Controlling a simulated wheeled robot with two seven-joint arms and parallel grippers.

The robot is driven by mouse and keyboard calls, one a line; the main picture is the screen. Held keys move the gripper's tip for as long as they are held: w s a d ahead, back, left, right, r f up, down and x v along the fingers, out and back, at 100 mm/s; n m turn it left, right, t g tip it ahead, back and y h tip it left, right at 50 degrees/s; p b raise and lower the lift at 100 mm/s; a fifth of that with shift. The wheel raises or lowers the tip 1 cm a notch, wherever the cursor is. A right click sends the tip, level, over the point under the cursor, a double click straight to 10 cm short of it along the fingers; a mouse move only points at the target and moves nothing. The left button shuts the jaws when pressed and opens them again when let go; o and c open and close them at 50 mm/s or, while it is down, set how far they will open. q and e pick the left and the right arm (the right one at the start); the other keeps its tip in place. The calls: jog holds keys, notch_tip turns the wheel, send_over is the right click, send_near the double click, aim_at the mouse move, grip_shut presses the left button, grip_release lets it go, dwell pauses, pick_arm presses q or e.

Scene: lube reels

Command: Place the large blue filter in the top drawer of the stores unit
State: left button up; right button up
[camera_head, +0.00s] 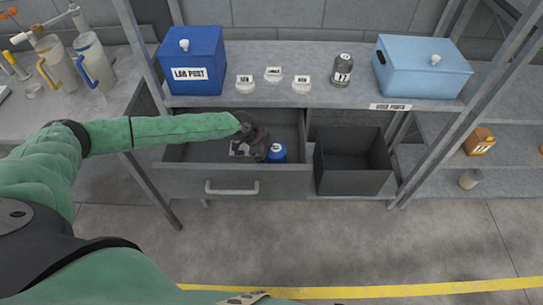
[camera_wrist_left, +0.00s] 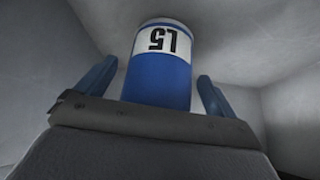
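The large blue filter (camera_head: 277,152) stands in the open top drawer (camera_head: 221,181) of the stores unit, toward the drawer's right side. In the left wrist view the filter (camera_wrist_left: 157,70) is a blue cylinder with a white band and dark lettering, upside down there. My left gripper (camera_head: 264,153) is down in the drawer next to the filter. Its two blue fingers (camera_wrist_left: 153,88) are apart on either side of the filter, with gaps visible. The dark wrist hides part of the drawer floor. My right gripper is not in view.
A dark open bin (camera_head: 352,184) is right of the drawer. The shelf above (camera_head: 313,92) holds a blue box (camera_head: 192,62), a light blue box (camera_head: 424,68), small labelled items and a grey filter (camera_head: 342,70). Shelf posts frame the drawer. Jugs (camera_head: 95,60) stand on the left bench.

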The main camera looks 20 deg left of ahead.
pick_arm(q)
jog(key=shift+r, duration=0.1)
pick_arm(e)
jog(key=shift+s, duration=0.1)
pick_arm(q)
jog(key=shift+a+r, duration=0.45)
jog(key=w+b+v, duration=0.1)
jog(key=b+v, duration=0.2)
jog(key=v, duration=0.7)
jog(key=shift+s+r, duration=0.4)
jog(key=shift+s, duration=0.15)
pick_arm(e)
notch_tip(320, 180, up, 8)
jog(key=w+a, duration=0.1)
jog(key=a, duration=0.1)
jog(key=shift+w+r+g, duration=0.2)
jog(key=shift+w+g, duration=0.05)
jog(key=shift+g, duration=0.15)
pick_arm(q)
jog(key=shift+a+r, duration=0.1)
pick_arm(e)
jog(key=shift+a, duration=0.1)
